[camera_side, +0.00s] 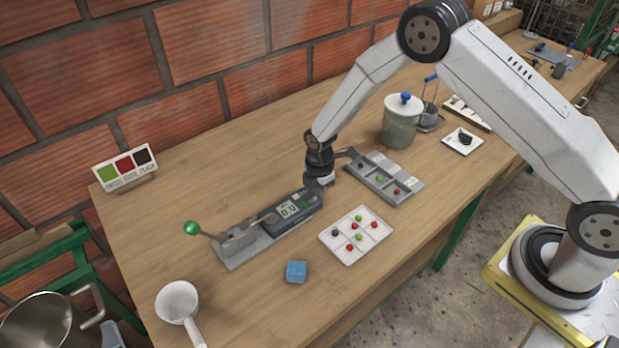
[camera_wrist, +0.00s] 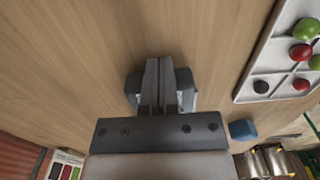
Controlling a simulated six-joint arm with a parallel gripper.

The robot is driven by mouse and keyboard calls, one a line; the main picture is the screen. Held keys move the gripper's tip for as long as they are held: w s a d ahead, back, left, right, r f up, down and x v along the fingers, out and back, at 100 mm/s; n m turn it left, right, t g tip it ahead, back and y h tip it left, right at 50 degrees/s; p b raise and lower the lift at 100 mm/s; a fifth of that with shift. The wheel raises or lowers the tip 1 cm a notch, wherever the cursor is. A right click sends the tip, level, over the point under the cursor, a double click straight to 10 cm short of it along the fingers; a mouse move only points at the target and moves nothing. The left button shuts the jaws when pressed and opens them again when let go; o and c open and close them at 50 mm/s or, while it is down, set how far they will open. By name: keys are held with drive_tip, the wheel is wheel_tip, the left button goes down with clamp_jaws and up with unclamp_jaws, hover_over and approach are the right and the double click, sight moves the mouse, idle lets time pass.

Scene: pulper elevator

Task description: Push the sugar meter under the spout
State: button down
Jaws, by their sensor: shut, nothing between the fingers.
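The sugar meter (camera_side: 292,209), a dark grey block with a lit display and a green button, lies on the table at the right end of a grey metal press (camera_side: 240,240) with a green-knobbed lever. The press's spout is too small to make out clearly, but the meter's left end is close to the press. My gripper (camera_side: 318,186) is shut and empty, pointing down at the meter's right end. I cannot tell whether it touches. In the wrist view, the shut fingers (camera_wrist: 158,75) cover the middle of the meter (camera_wrist: 134,90), whose dark edges show on both sides.
A white tray of coloured cherries (camera_side: 356,235) and a blue block (camera_side: 296,271) lie in front. A grey compartment tray (camera_side: 384,178) is right of my gripper, with a lidded pot (camera_side: 401,120) behind. A colour card (camera_side: 125,167) stands near the brick wall; a white strainer (camera_side: 177,302) lies front left.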

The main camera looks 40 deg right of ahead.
sight(330, 191)
drive_tip(key=shift+d, duration=0.55)
drive_tip(key=d, duration=0.2)
drive_tip(key=shift+d+r, duration=0.25)
drive_tip(key=shift+d, duration=0.15)
wheel_tip(330, 191, up, 10)
drive_tip(key=shift+f, duration=0.2)
